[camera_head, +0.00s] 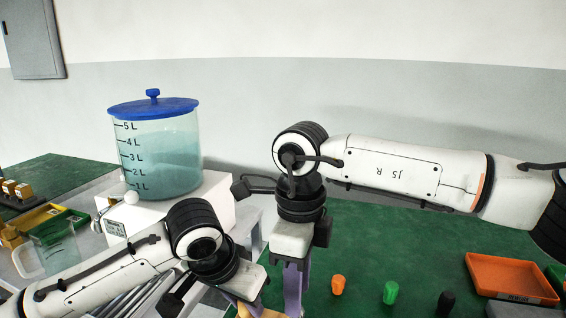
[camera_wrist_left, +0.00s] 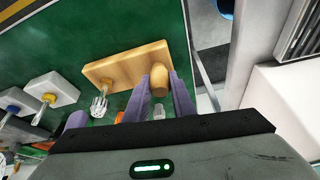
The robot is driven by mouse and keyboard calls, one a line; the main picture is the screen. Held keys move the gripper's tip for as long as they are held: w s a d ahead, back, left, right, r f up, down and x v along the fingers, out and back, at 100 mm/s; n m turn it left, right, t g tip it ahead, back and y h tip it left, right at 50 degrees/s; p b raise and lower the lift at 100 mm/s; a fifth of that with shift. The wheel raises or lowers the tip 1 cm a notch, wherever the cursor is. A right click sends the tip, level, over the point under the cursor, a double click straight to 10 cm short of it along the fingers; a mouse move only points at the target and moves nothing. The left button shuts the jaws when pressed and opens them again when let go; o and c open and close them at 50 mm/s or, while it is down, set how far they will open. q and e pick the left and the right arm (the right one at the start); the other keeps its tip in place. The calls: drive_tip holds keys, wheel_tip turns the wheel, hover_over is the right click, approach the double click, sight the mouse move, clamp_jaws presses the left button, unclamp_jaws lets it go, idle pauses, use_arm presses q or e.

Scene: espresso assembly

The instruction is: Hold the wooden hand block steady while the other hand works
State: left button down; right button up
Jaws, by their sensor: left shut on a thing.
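The wooden hand block (camera_wrist_left: 128,66) is a flat tan slab with a rounded wooden knob (camera_wrist_left: 159,79), seen in the left wrist view over the green mat. My left gripper (camera_wrist_left: 160,93) has its purple fingers on both sides of the knob and is shut on it. In the head view my left gripper (camera_head: 240,292) is at the bottom centre, and its fingertips are mostly hidden. My right gripper (camera_head: 292,290) points down just right of it. Its purple fingers run toward the bottom edge, and their opening is unclear.
A water tank (camera_head: 157,150) with a blue lid stands on a white machine (camera_head: 217,195) behind my left arm. An orange peg (camera_head: 338,285), a green peg (camera_head: 390,293), a black peg (camera_head: 445,303) and an orange tray (camera_head: 510,278) are at right. White blocks (camera_wrist_left: 50,89) lie at left in the wrist view.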

drive_tip(key=shift+f, duration=2.85)
clamp_jaws()
drive_tip(key=shift+o, duration=0.8)
unclamp_jaws()
drive_tip(key=shift+r, duration=0.2)
drive_tip(key=shift+r, duration=2.35)
drive_tip(key=shift+r, duration=0.15)
wheel_tip(320, 180, up, 12)
